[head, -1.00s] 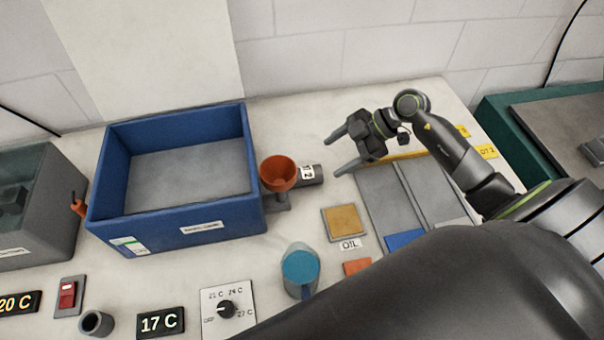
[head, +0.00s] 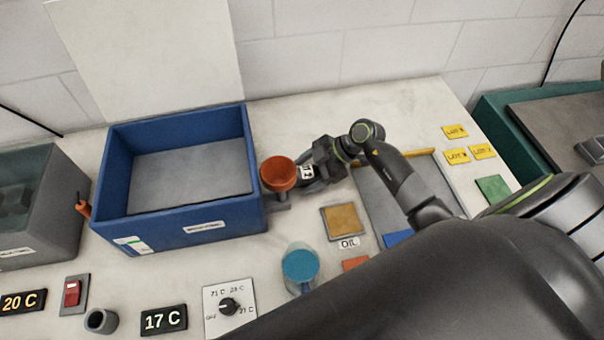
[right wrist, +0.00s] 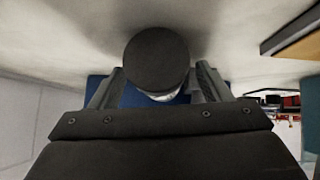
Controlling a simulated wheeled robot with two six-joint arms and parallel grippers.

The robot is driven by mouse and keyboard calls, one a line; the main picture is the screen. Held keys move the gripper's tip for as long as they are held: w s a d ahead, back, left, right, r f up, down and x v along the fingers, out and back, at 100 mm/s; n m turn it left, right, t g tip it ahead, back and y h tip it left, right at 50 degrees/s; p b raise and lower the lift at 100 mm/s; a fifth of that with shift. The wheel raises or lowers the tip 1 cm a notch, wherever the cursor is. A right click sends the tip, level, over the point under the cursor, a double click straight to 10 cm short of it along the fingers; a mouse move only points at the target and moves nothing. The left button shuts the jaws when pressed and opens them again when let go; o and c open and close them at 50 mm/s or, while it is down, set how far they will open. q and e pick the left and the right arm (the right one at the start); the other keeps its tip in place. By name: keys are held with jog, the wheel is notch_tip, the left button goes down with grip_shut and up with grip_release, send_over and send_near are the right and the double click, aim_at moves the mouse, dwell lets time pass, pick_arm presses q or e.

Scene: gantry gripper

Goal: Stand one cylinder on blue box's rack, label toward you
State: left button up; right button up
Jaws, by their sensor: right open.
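The blue box (head: 180,232) stands left of centre in the head view. A small grey rack (head: 279,202) sits at its right side, under an orange funnel-like cup (head: 278,172). A cylinder with a white label marked 2 (head: 306,171) is just right of the cup, partly hidden by my right gripper (head: 318,166). In the right wrist view, the cylinder's dark round end (right wrist: 157,58) is between the open fingers of my right gripper (right wrist: 157,88). I cannot tell whether the fingers touch it. My left gripper is out of view.
A clear cup with blue contents (head: 299,268) and an OIL-labelled tan pad (head: 344,221) stand in front of the gripper. A dial panel (head: 229,309) and a 17 C display (head: 163,320) line the front. A grey bin (head: 30,235) stands left. My right arm covers the lower right.

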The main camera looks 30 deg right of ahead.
jog(key=shift+a+f, duration=0.1)
jog(key=c, duration=1.4)
